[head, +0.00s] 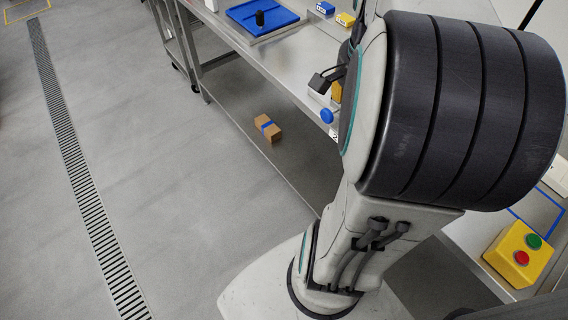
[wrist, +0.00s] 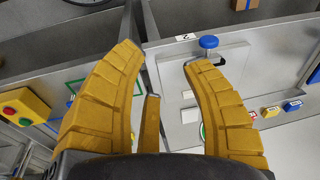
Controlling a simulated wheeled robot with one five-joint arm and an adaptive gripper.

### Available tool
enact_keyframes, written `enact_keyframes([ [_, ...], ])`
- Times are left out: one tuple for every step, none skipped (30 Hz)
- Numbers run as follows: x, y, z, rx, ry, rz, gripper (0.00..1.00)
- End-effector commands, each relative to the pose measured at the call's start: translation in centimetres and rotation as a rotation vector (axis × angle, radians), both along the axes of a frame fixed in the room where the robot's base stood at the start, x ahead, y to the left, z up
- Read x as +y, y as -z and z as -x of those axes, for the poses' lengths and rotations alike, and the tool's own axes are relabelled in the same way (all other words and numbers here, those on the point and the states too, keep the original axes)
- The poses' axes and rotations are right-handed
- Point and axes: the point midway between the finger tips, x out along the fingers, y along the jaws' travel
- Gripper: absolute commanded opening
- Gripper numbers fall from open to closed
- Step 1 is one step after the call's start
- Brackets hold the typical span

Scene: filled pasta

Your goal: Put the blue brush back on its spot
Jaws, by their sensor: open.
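I cannot make out a blue brush for certain in either view. A blue round knob (wrist: 208,42) stands at the bench edge beyond my right finger in the wrist view; it also shows in the head view (head: 327,116). My gripper (wrist: 168,54) is open, with its yellow fingers apart and nothing seen between their tips. In the head view it is mostly hidden behind my arm. A blue outline (head: 552,197) is marked on the bench at the right of the head view. Green outlines also show in the wrist view, partly behind my fingers.
A yellow box (head: 520,256) with green and red buttons stands at the right. A blue tray (head: 243,14) with a dark object lies on the far bench, near small blue (head: 325,8) and yellow (head: 345,19) blocks. Floor at left is clear.

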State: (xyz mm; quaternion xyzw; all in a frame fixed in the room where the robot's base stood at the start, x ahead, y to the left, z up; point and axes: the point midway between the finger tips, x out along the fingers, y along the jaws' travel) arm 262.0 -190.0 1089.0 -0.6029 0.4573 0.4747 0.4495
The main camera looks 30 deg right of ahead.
Motion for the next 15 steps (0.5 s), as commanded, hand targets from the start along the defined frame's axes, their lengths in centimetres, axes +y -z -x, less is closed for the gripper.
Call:
enact_keyframes([
  [2.6, 0.0, -0.6, -0.005, -0.148, 0.020, 0.43],
  [3.9, 0.1, -0.8, -0.006, -0.231, 0.029, 0.43],
  [5.6, 0.2, -1.0, -0.009, -0.340, 0.045, 0.43],
  [6.9, 0.3, -1.1, -0.012, -0.419, 0.056, 0.43],
  [8.1, 0.4, -1.1, -0.015, -0.498, 0.068, 0.43],
  [9.6, 0.5, -0.9, -0.019, -0.599, 0.082, 0.43],
  [10.6, 0.7, -0.8, -0.022, -0.672, 0.094, 0.43],
  [11.5, 0.8, -0.7, -0.026, -0.742, 0.104, 0.43],
  [12.8, 1.0, -0.4, -0.030, -0.831, 0.118, 0.43],
  [13.6, 1.2, -0.1, -0.033, -0.894, 0.127, 0.43],
  [14.3, 1.4, 0.1, -0.038, -0.952, 0.137, 0.43],
  [15.2, 1.6, 0.4, -0.042, -1.026, 0.149, 0.43],
  [15.8, 1.7, 0.7, -0.045, -1.075, 0.157, 0.43],
  [16.3, 1.9, 0.9, -0.048, -1.121, 0.165, 0.43],
  [16.9, 2.0, 1.2, -0.052, -1.176, 0.174, 0.43],
])
